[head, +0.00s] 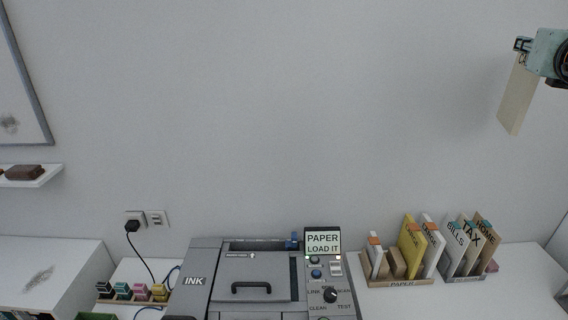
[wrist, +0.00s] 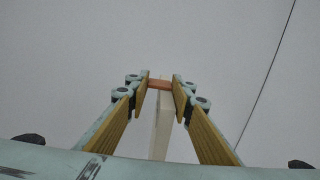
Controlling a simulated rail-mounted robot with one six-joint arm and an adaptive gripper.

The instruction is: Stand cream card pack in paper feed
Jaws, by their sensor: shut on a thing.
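The cream card pack (head: 517,97) hangs below my gripper (head: 522,50) at the upper right of the head view, high above the desk and slightly tilted. My gripper is shut on it near its top end. In the wrist view the pack (wrist: 162,130) shows edge-on between the fingers of my gripper (wrist: 160,88), with an orange-brown tab at its end. The paper feed appears to be the slot (head: 262,245) at the back of the grey printer (head: 250,275), at the lower middle, far to the left of the pack. A blue piece stands at the slot's right end.
Ink bottles (head: 130,292) stand left. The air between pack and printer is clear.

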